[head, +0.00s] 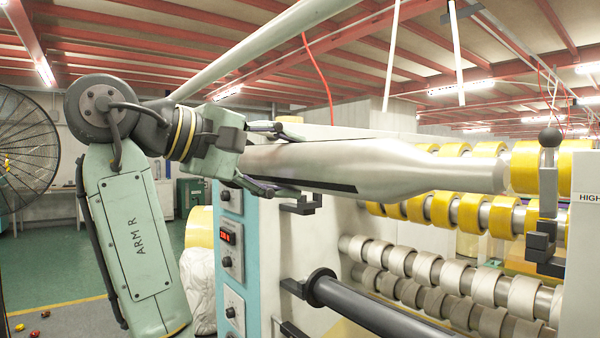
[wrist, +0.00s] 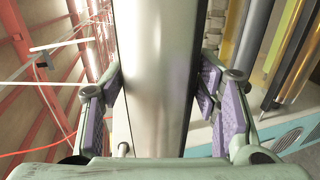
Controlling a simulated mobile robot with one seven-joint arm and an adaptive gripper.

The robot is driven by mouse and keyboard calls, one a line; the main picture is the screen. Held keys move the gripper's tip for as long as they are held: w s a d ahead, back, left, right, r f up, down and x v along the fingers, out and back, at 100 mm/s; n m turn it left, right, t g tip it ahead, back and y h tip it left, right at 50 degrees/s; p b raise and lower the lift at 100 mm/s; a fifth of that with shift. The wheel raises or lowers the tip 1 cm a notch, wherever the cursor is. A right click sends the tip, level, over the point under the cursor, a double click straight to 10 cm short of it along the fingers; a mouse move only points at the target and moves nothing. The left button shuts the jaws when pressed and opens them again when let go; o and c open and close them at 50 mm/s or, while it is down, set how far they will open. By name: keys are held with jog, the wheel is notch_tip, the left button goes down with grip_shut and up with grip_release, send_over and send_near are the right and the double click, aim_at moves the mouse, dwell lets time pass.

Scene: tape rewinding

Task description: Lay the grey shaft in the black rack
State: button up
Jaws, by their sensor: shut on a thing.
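My gripper (head: 262,160) is shut around the left part of the grey shaft (head: 400,170), a thick silvery bar with a tapered, narrower right end. The shaft lies nearly level across the head view. In the wrist view, the gripper's purple pads (wrist: 165,95) flank the shaft (wrist: 155,60). A black hook-shaped bracket (head: 302,204), seemingly part of the black rack, shows just below the shaft near the gripper. Another black bracket (head: 545,248) is at the right, below the shaft's tip. I cannot tell the depth gap between shaft and brackets.
Yellow tape rolls (head: 470,208) and pale rolls (head: 425,268) sit on bars behind the shaft. A dark roller (head: 370,308) lies below. A ball-topped lever (head: 549,170) stands just right of the shaft's tip. A fan (head: 25,150) is at far left.

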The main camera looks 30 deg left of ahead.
aim_at(276, 153)
jog(key=shift+s+a+r, duration=0.2)
jog(key=shift+s+r, duration=0.2)
jog(key=shift+s, duration=0.15)
jog(key=shift+r+g+p, duration=0.3)
jog(key=shift+r+p, duration=1.25)
jog(key=shift+r, duration=0.15)
jog(key=s+a+p, duration=0.2)
jog(key=s+a, duration=0.1)
jog(key=s, duration=0.6)
jog(key=s+a+p, duration=0.1)
jog(key=s+a, duration=0.3)
jog(key=s, duration=0.6)
jog(key=shift+r+p, duration=0.25)
jog(key=shift+p, duration=0.15)
dwell(0.4)
jog(key=shift+w, duration=0.1)
